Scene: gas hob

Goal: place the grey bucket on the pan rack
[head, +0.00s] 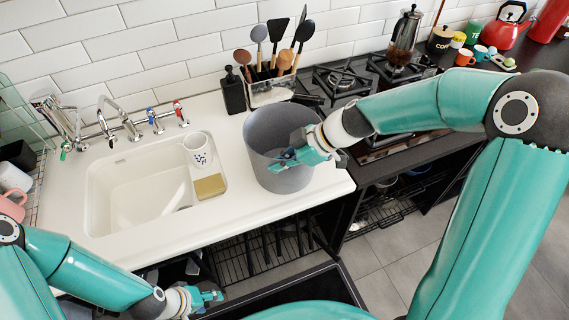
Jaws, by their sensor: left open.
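The grey bucket (262,130) stands upright on the white counter, right of the sink. My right gripper (284,160) is at the bucket's right front side, its fingers overlapping the bucket wall and rim. Whether they are closed on the wall or only beside it, I cannot tell. My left gripper (214,296) is open and empty, low in front of the counter. A black wire rack (375,218) is under the hob counter, with pans partly visible above it. Another dark wire rack (240,262) is under the sink counter. I cannot tell which is the pan rack.
A white cup (199,150) and a yellow sponge (210,187) are at the sink (135,190). A utensil holder (270,92) and black bottle (232,92) stand behind the bucket. The hob (345,80) is to the right. Grey floor (380,290) lies open in front.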

